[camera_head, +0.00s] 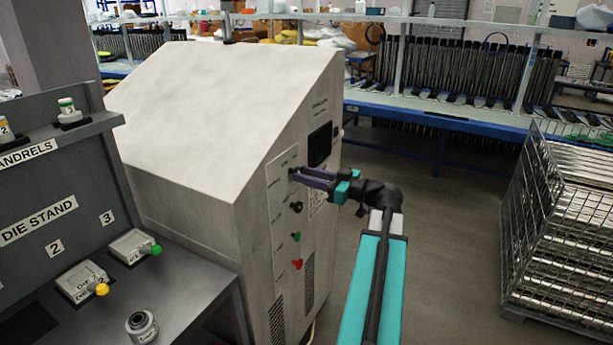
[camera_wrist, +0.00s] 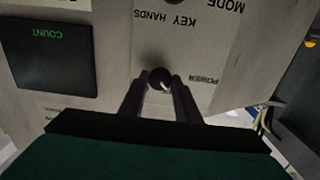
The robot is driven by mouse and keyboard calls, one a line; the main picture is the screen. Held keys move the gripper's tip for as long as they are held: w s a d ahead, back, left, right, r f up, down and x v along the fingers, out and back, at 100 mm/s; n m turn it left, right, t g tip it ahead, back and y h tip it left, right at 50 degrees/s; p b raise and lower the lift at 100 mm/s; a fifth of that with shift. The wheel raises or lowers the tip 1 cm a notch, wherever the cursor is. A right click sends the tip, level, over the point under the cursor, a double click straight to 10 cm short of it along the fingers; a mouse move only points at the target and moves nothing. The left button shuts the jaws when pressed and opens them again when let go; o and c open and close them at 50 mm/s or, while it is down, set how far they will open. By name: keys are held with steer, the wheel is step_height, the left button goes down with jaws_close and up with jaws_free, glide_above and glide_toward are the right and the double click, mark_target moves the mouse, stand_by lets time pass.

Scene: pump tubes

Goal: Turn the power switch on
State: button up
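The power switch is a small dark round knob (camera_wrist: 160,79) with a light mark, on the front panel of a pale machine cabinet (camera_head: 190,95). A POWER label (camera_wrist: 203,79) stands beside it, upside down in the wrist view. My gripper (camera_wrist: 159,76) is at the knob, its two fingers on either side of it. The head view shows my gripper (camera_head: 293,175) at the top of the column of controls, its fingers reaching in level and hiding most of the knob. I cannot tell whether the fingers press on it.
Below are another dark knob (camera_head: 296,207), a green button (camera_head: 295,236) and a red knob (camera_head: 297,264). A dark screen (camera_head: 320,144) is on the same panel. A die stand (camera_head: 50,215) is at left, a wire cage (camera_head: 560,230) at right. Open floor lies between.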

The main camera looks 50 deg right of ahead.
steer(key=shift+m, duration=0.3)
steer(key=m+p, duration=0.1)
steer(key=m, duration=1.6)
stand_by(0.4)
steer(key=shift+m+p, duration=0.3)
steer(key=o, duration=1)
steer(key=shift+o, duration=0.2)
steer(key=b+v, duration=0.2)
steer(key=v, duration=1.2)
